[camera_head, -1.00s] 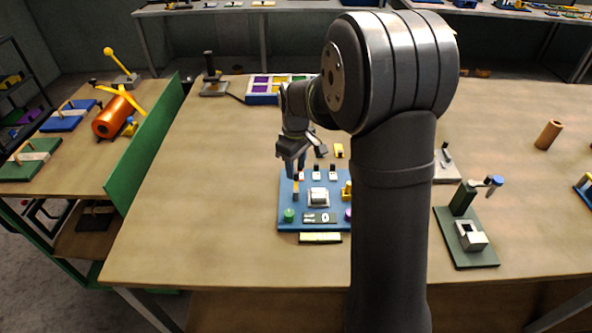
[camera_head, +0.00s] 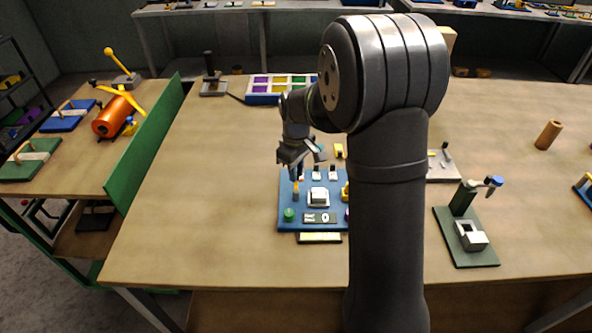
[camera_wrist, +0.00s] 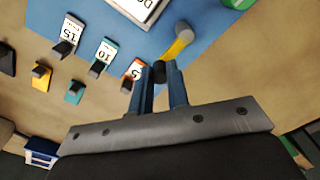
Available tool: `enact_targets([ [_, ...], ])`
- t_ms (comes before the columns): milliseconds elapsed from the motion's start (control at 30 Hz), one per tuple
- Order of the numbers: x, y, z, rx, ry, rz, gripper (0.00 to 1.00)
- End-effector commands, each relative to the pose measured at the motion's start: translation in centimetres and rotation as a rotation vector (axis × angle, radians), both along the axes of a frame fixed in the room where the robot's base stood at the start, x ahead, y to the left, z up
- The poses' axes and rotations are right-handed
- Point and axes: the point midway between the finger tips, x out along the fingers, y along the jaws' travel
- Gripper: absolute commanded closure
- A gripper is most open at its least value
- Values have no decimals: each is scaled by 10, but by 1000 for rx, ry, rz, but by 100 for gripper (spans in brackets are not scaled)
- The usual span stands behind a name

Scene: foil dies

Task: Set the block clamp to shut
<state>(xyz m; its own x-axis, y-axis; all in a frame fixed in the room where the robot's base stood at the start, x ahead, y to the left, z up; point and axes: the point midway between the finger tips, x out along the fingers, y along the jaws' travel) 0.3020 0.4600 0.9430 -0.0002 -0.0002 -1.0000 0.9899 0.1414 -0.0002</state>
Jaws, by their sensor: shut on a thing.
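My gripper (camera_wrist: 159,92) is shut on the dark tip (camera_wrist: 160,72) of a short yellow-orange lever in the wrist view. The lever (camera_wrist: 178,46) runs from that tip to a grey round end on the blue base plate (camera_wrist: 215,14). I take this lever to be the block clamp's handle. In the head view my gripper (camera_head: 296,163) reaches down over the back left of the blue base plate (camera_head: 289,226), just above the lever (camera_head: 296,187). A pale block (camera_head: 319,197) sits mid-plate. My fingers partly hide the lever's tip.
Small dies marked 15 (camera_wrist: 73,30), 10 (camera_wrist: 106,52) and 5 (camera_wrist: 136,68) stand beside the lever. A green button (camera_head: 289,214) and a display (camera_head: 320,218) are at the plate's front. A green stand (camera_head: 465,235) is to the right.

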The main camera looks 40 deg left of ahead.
Motion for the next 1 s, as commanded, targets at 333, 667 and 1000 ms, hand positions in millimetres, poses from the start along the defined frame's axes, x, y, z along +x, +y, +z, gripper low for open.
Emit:
enact_targets([
  [333,5,-7,0,0,0,-178,100],
  [667,11,-18,1,1,-1,-483,100],
  [1000,13,-32,1,1,-1,-807,100],
])
